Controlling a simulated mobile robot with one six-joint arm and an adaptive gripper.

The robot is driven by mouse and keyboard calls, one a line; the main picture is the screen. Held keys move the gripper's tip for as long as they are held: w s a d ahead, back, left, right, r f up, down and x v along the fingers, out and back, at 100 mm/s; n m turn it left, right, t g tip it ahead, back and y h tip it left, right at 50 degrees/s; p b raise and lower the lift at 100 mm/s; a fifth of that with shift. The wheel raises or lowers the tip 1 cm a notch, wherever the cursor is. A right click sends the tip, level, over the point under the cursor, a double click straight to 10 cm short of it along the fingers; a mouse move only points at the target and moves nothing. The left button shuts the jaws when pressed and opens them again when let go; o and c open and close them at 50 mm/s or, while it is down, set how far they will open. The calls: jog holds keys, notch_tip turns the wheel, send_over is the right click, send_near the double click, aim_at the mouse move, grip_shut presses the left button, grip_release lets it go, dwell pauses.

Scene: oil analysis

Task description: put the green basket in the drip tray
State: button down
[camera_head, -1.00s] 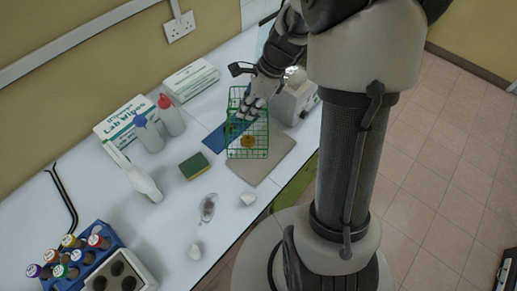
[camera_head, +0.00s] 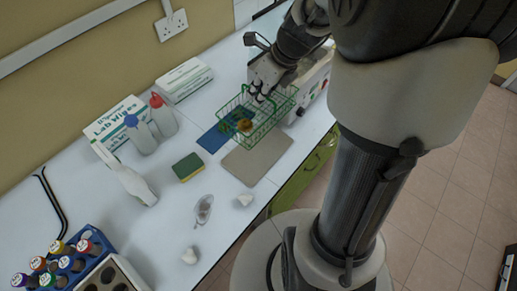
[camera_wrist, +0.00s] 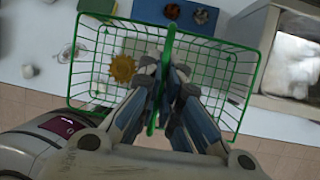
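A green wire basket (camera_head: 268,120) hangs from my gripper (camera_head: 262,92) above the bench. A yellow-brown toothed part (camera_head: 244,125) shows inside it. In the wrist view the fingers of my gripper (camera_wrist: 166,72) are closed on the handle bar of the basket (camera_wrist: 225,85), and the toothed part (camera_wrist: 123,68) is left of them. A flat grey-beige slab (camera_head: 255,160) lies below and in front of the basket. A flat blue piece (camera_head: 216,138) lies left of the slab, partly hidden by the basket. I cannot tell which of these is the drip tray.
A pale box-shaped machine (camera_head: 315,80) is close right of the basket; its open basin (camera_wrist: 293,60) shows in the wrist view. A sponge (camera_head: 188,167), bottles (camera_head: 140,135), wipes boxes (camera_head: 185,80), a small glass dish (camera_head: 204,209) and a blue vial rack (camera_head: 75,262) stand left.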

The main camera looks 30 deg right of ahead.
notch_tip(320, 180, down, 19)
jog(key=b, duration=0.8)
jog(key=shift+b, duration=0.35)
jog(key=shift+f, duration=0.15)
jog(key=c, duration=1.8)
grip_release()
